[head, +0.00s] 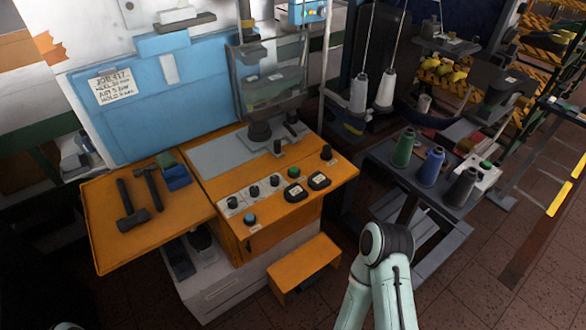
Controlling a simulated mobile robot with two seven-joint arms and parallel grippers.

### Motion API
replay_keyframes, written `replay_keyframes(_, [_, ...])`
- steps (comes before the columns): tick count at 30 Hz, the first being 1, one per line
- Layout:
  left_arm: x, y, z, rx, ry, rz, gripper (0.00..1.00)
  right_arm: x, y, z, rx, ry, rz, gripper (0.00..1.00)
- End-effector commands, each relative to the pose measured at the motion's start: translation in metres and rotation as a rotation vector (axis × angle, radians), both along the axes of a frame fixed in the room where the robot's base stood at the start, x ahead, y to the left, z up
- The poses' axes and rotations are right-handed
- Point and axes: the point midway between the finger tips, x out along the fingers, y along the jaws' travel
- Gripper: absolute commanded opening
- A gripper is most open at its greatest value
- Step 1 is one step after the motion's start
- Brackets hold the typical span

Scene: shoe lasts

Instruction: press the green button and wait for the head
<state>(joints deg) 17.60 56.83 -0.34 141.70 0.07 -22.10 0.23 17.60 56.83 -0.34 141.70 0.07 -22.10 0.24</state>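An orange machine bench (215,270) stands left of centre. The machine head (252,55) is above the bench behind a clear guard (272,92), over a dark round form (260,131). My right arm shows at lower centre right, away from the panel. Neither gripper is visible.
Hammers (148,188) and blue and green blocks (174,172) lie on the bench's left wing. Thread cones (404,147) stand on the dark cart (437,203). An orange step (304,264) juts out in front. Tiled floor is clear at lower right.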

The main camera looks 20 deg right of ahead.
Motion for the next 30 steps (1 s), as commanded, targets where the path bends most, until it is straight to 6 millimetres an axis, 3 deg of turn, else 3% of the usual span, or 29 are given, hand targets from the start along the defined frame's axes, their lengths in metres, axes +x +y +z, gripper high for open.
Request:
replay_keyframes(8, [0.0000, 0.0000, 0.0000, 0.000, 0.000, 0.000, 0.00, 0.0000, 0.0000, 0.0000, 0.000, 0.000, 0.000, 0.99])
replay_keyframes(11, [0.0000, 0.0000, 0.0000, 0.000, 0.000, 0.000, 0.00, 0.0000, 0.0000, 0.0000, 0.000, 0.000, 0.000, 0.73])
replay_keyframes(15, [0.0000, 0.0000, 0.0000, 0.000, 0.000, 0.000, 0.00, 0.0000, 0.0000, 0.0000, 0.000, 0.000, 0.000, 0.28])
replay_keyframes(18, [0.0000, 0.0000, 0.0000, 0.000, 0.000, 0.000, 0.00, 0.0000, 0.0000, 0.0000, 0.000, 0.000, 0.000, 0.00])
replay_keyframes(30, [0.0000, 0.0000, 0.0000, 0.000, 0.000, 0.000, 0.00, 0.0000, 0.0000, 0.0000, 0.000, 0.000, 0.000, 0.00])
